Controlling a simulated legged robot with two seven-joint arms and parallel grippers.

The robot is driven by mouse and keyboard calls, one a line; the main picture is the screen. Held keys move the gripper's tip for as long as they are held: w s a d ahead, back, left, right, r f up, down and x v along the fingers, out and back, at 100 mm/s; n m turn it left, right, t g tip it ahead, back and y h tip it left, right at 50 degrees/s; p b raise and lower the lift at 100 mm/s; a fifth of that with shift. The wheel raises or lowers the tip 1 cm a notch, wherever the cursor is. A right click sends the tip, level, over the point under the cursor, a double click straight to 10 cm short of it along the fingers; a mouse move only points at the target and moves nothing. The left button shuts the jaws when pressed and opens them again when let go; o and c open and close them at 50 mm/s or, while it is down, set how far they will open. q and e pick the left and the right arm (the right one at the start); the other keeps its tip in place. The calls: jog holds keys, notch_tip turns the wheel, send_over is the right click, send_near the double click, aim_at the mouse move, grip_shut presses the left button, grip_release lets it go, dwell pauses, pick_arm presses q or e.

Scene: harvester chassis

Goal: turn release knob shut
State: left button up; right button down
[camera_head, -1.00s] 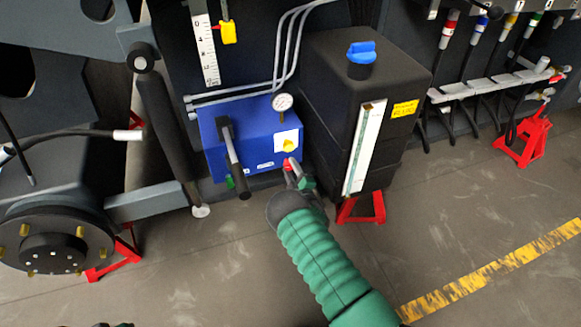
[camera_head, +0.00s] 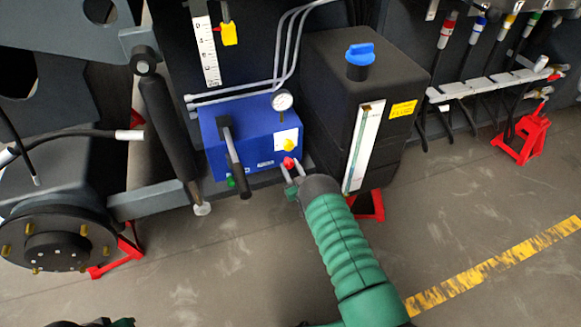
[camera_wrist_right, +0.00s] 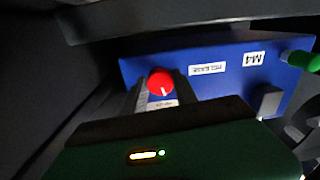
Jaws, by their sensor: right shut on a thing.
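The red release knob (camera_head: 288,162) is on the lower right of the front of a blue pump box (camera_head: 255,155). In the right wrist view the knob (camera_wrist_right: 161,82) has a white mark, beside a "RELEASE" label (camera_wrist_right: 207,69). My right gripper (camera_head: 289,168) reaches it from the front. Its two dark fingers (camera_wrist_right: 160,90) stand on either side of the knob and are shut on it. The knob's lower part is partly hidden by the gripper. My left gripper's jaws are not visible; only a dark and green sliver shows at the bottom left edge.
A black lever (camera_head: 233,160), a gauge (camera_head: 282,101) and a yellow knob (camera_head: 289,145) are on the pump box. A black tank (camera_head: 335,80) with a blue cap (camera_head: 360,54) stands close on the right. A green knob (camera_wrist_right: 300,60) shows in the wrist view. Floor in front is clear.

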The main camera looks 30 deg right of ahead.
jog(key=shift+s+a+f+m, duration=0.1)
jog(key=shift+f+m, duration=0.1)
jog(key=shift+m, duration=0.45)
jog(key=shift+s+f+m, duration=0.1)
jog(key=shift+f+m, duration=0.1)
jog(key=shift+m, duration=0.75)
jog(key=c, duration=1.3)
grip_release()
jog(key=shift+f, duration=0.1)
jog(key=o, duration=0.3)
jog(key=shift+w, duration=0.15)
jog(key=shift+o, duration=0.2)
jog(key=shift+r, duration=0.25)
jog(key=shift+s+r+p, duration=0.1)
jog(key=shift+s+p, duration=0.25)
jog(key=shift+s, duration=0.05)
jog(key=p+v, duration=0.4)
jog(key=v, duration=1.2)
jog(key=shift+p, duration=0.3)
